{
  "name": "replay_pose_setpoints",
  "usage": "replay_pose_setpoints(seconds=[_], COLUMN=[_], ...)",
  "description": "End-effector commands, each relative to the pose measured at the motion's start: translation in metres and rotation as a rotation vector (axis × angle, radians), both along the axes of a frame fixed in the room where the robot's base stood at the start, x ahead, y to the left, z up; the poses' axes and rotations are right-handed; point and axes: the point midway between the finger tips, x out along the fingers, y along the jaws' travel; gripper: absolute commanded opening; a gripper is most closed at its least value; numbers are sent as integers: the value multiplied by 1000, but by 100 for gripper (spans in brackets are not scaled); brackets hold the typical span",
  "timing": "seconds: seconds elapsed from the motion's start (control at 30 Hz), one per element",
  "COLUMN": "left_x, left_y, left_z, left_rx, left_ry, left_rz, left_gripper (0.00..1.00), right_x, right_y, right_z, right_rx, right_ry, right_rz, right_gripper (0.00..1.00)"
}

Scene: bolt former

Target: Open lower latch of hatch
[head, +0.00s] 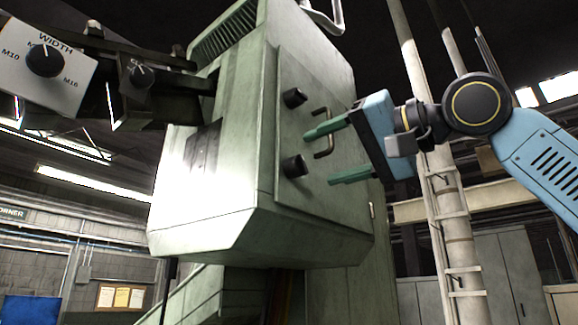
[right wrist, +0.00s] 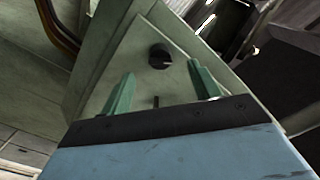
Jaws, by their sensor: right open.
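The hatch (head: 345,165) is a flat pale-green panel on the side of the machine head and looks shut. It carries a black upper latch knob (head: 294,98), a black lower latch knob (head: 294,166) and a bent bar handle (head: 322,130). My right gripper (head: 320,157) is open, its green fingers reaching in from the right, one above the other. They stand apart from the lower latch, which lies roughly ahead of the gap. In the right wrist view a black knob, seemingly the lower latch (right wrist: 160,56), shows beyond and between the fingertips (right wrist: 160,69). My left gripper is out of view.
A panel with a width dial (head: 45,60) and another dial (head: 138,75) juts out at the upper left of the machine. A pipe with ladder-like rungs (head: 455,230) stands behind my right arm. Grey cabinets (head: 500,270) stand farther back.

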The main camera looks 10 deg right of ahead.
Motion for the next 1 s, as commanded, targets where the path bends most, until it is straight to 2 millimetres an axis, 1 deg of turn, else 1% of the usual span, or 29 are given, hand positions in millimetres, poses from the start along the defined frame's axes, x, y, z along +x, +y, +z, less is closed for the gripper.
replay_pose_setpoints(seconds=[0.03, 0.2, 0.27, 0.43, 0.6, 0.8, 1.0], left_x=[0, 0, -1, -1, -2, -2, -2], left_y=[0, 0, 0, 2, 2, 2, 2], left_z=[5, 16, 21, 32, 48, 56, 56], left_rx=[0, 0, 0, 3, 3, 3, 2], left_ry=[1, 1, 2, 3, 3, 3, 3], left_rz=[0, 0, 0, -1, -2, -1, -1], left_gripper=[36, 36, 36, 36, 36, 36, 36], right_x=[10, 42, 38, 38, 39, 39, 38], right_y=[9, 33, 29, 29, 30, 30, 30], right_z=[2, 3, 5, 4, 3, 1, 0], right_rx=[-2, -8, -84, -261, -414, -514, -529], right_ry=[2, -5, -68, -205, -322, -401, -414], right_rz=[1, -2, -3, -3, 2, 0, -1], right_gripper=[62, 62, 62, 62, 62, 62, 62])
